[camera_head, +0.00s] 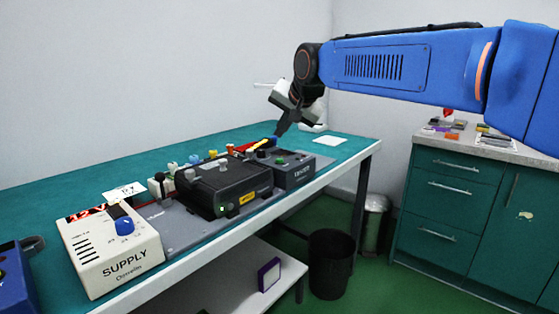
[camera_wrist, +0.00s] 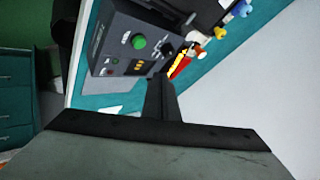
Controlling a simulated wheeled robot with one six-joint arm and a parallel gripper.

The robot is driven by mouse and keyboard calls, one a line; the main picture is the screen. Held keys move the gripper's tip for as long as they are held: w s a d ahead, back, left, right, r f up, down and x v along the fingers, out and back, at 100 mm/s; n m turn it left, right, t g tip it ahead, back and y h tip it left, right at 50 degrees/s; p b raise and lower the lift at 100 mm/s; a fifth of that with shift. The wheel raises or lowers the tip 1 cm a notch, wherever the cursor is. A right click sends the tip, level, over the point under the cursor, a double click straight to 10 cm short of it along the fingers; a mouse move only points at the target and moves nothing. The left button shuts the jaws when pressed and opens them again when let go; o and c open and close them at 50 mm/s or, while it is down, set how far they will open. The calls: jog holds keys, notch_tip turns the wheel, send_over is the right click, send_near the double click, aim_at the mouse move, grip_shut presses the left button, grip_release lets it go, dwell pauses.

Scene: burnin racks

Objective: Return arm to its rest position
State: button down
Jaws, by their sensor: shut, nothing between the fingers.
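My blue arm (camera_head: 400,68) reaches in from the right in the head view, over the far end of the bench. My gripper (camera_head: 279,131) points down and left just above and behind the grey box with a green button (camera_head: 292,168). In the wrist view my gripper (camera_wrist: 160,80) is shut with its dark fingers together and nothing between them. The grey box also shows in the wrist view (camera_wrist: 108,45), just beyond the fingertips. I cannot tell whether the tips touch anything.
On the green bench (camera_head: 75,192) stand a black device (camera_head: 222,188), a white SUPPLY box (camera_head: 113,248) and several coloured connectors. A dark bin (camera_head: 330,264) and a metal bin (camera_head: 376,222) stand on the floor. A green cabinet (camera_head: 455,205) is at the right, below my arm.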

jog(key=shift+d, duration=0.1)
jog(key=s+d+f+n+h, duration=0.1)
jog(key=s+d+f, duration=0.3)
jog(key=s+d, duration=0.25)
jog(key=s+d+f+g+h, duration=0.1)
jog(key=s+d+f, duration=0.2)
jog(key=s+d, duration=0.35)
jog(key=s+d+f+n+h, duration=0.1)
jog(key=s+d+f, duration=0.35)
jog(key=d, duration=0.35)
jog(key=s+d+f, duration=0.3)
jog(key=s+f, duration=0.2)
jog(key=s, duration=0.2)
jog(key=s+d+f+n+g+h, duration=0.1)
jog(key=s+d+f, duration=0.3)
jog(key=s+f, duration=0.2)
jog(key=s+d+f+g, duration=0.1)
jog(key=s+d+f, duration=0.2)
jog(key=s+f, duration=0.2)
jog(key=s, duration=0.3)
jog(key=shift+d+f, duration=0.25)
jog(key=shift+d, duration=0.1)
dwell(2.3)
